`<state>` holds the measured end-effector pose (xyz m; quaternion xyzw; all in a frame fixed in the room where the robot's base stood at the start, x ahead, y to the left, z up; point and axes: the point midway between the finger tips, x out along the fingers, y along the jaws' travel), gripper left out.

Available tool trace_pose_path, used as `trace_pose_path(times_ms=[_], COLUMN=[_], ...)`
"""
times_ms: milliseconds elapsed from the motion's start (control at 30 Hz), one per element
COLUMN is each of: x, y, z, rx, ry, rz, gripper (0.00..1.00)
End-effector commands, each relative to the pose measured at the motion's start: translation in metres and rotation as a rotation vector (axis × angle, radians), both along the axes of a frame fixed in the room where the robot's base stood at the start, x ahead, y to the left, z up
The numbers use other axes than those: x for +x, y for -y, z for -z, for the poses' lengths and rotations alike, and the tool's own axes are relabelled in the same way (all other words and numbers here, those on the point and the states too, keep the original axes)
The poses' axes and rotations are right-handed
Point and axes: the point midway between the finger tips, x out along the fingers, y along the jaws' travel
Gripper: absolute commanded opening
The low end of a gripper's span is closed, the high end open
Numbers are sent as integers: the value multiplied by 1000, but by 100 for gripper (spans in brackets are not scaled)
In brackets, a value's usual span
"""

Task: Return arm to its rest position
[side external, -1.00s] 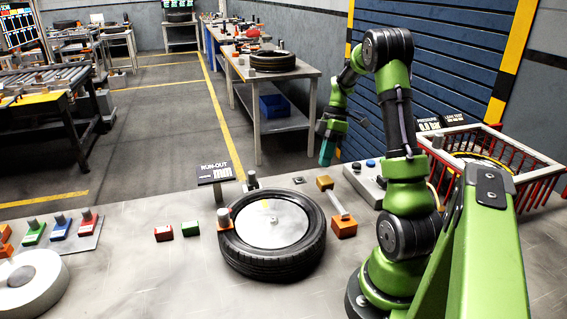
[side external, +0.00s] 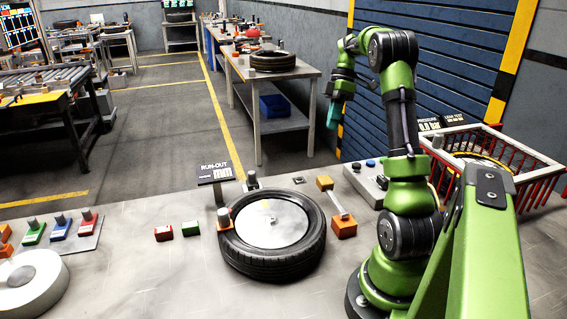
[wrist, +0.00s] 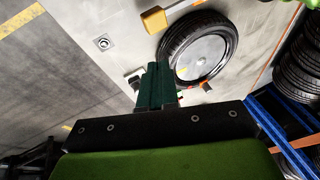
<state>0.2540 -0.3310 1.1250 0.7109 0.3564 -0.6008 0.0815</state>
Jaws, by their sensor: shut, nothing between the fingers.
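My gripper (side external: 334,116) is raised in the air beyond the far edge of the workbench (side external: 120,240), with its teal fingers hanging down. In the wrist view its dark green fingers (wrist: 155,85) are together with nothing between them. My green arm stands upright on the right side of the bench in the side view. A tyre on a wheel disc (side external: 272,234) lies flat on the bench, well apart from the gripper. The tyre also shows in the wrist view (wrist: 228,66), beyond the fingertips.
A red wire basket (side external: 530,180) holding a tyre stands right of my arm. A control box (side external: 366,180), an orange block with a post (side external: 343,228), a RUN-OUT display (side external: 215,172) and small red (side external: 163,234) and green (side external: 190,229) blocks sit on the bench. Air around the gripper looks clear.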

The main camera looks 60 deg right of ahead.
Motion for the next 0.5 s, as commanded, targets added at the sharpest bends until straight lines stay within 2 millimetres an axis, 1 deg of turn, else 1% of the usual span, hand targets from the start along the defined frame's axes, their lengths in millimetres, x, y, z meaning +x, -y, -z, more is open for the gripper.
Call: trace_pose_path(times_ms=[133,200,267,367,467,500], x=[-1,-4,-6,0,12,17], y=[5,7,4,-15,-44,-59], z=[4,15,21,22,16,13], rx=[-27,-43,-64,-117,-168,-186], ry=[-54,-110,-156,-201,-209,-204], rz=[119,233,351,534,702,766], gripper=[0,0,0,0,0,0])
